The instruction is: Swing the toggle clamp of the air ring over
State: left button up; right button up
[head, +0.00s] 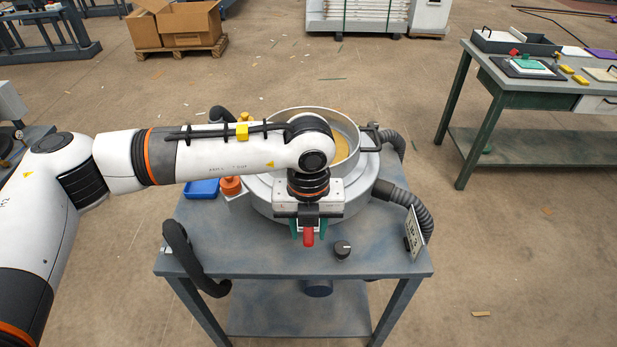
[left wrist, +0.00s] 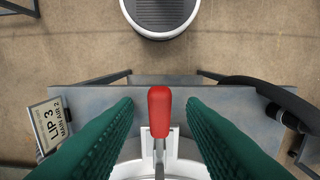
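The toggle clamp has a red handle (head: 308,237) at the front of the air ring (head: 262,195), pointing toward the table's near edge. In the left wrist view the red handle (left wrist: 160,112) is in the middle, with its metal lever (left wrist: 159,158) running down to a pale plate on the ring. My left gripper (head: 308,228) is over the clamp. Its two green fingers (left wrist: 160,108) stand wide apart on either side of the handle, with clear gaps. My left arm and gripper hide part of the ring and the clamp's base. My right gripper is not seen.
The ring sits on a blue-grey table (head: 365,262). A black knob (head: 342,249) stands right of the handle. Hoses (head: 405,200) and a label sign (head: 414,233) are at the right, and a black hose (head: 190,260) at the left. The table's front strip is mostly clear.

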pick_arm(q)
notch_tip(320, 180, down, 2)
jog(key=shift+r, duration=0.1)
jog(key=shift+b, duration=0.3)
jog(key=shift+b, duration=0.3)
jog(key=shift+c, duration=0.4)
jog(key=c, duration=0.6)
